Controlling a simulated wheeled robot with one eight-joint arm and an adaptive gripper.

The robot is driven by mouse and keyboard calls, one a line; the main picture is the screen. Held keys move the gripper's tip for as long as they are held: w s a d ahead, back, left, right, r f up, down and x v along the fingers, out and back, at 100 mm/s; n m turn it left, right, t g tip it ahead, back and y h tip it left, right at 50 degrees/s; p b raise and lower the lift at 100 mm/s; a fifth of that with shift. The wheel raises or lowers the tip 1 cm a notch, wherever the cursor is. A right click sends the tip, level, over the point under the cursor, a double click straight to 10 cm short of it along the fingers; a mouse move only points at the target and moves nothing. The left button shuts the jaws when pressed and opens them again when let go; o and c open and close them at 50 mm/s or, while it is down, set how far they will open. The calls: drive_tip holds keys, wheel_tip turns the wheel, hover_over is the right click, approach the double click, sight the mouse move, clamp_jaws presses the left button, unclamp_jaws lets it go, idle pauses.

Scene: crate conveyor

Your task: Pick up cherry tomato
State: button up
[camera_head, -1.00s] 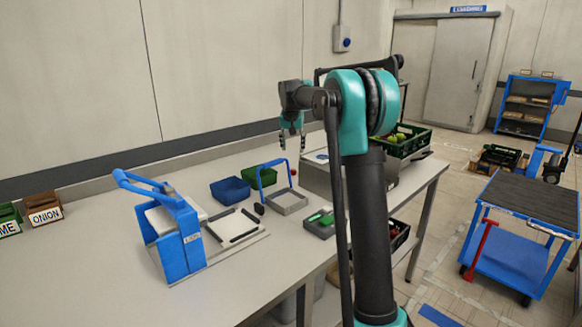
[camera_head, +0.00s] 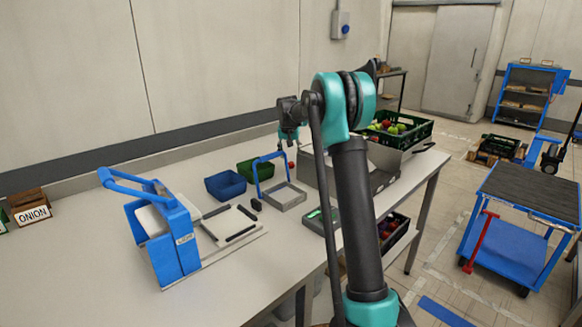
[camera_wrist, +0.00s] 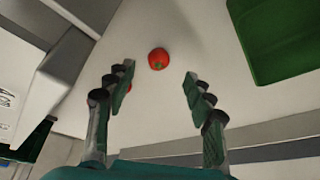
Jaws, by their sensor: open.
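A small red cherry tomato (camera_wrist: 158,59) with a green stem mark lies on the table, near the middle of the wrist view. My gripper (camera_wrist: 158,88) is open, its two fingers apart on either side below the tomato in that picture, with nothing between them. A second red bit shows partly behind the left finger; I cannot tell what it is. In the head view the cherry tomato (camera_head: 291,165) is a tiny red dot on the table, just below my gripper (camera_head: 290,143).
A green bin (camera_head: 258,171) and a blue bin (camera_head: 225,185) stand left of the tomato. A blue-handled slicer (camera_head: 170,237) stands at the left. A metal box (camera_head: 308,168) and a green crate (camera_head: 420,130) of produce are at the right. The front left of the table is clear.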

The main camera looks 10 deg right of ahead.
sight(291, 163)
drive_tip(key=shift+x, duration=2.85)
drive_tip(key=shift+d, duration=0.1)
drive_tip(key=shift+c, duration=0.3)
drive_tip(key=c, duration=0.9)
